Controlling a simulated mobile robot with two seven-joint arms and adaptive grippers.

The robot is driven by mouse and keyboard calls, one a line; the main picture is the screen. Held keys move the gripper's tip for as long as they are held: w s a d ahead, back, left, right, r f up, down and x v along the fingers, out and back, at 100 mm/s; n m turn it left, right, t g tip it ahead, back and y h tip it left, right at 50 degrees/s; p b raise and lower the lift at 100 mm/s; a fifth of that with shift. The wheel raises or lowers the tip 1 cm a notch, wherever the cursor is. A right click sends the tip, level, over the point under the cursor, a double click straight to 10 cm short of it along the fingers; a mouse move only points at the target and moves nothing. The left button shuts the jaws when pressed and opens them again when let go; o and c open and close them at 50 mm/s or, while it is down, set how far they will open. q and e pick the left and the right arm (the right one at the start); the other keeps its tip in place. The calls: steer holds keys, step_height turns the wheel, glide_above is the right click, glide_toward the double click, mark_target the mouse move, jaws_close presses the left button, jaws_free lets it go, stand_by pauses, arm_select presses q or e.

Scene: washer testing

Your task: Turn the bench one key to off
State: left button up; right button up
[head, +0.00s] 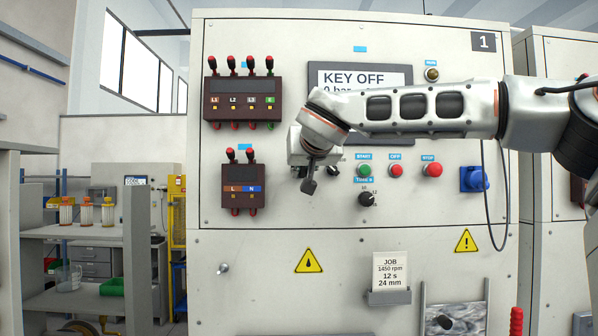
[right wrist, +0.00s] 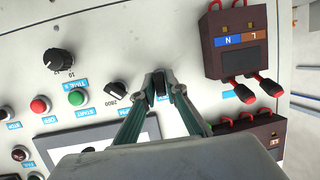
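Bench one (head: 270,275) is the pale panel marked 1, and its display (head: 332,78) reads KEY OFF above a partly covered line. My right gripper (head: 309,182) is in front of the panel, left of the green start button. In the right wrist view my right gripper (right wrist: 162,86) has its fingertips close together on both sides of the small black key (right wrist: 158,84), with no clear gap. The key points roughly up and down in that view. In the head view the gripper hides the key. My left gripper is not in view.
Start (head: 364,170), off (head: 396,171) and stop (head: 432,170) buttons sit right of the gripper, with a black timer knob (head: 366,199) below. Dark terminal blocks with red plugs (head: 242,182) are to the left. A job card holder (head: 389,297) sticks out lower down.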

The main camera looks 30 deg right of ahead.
steer(key=shift+o, duration=1)
steer(key=shift+s, duration=0.1)
steer(key=shift+s+a+r, duration=0.2)
steer(key=shift+s, duration=0.05)
steer(key=v, duration=1.1)
steer(key=shift+s, duration=0.1)
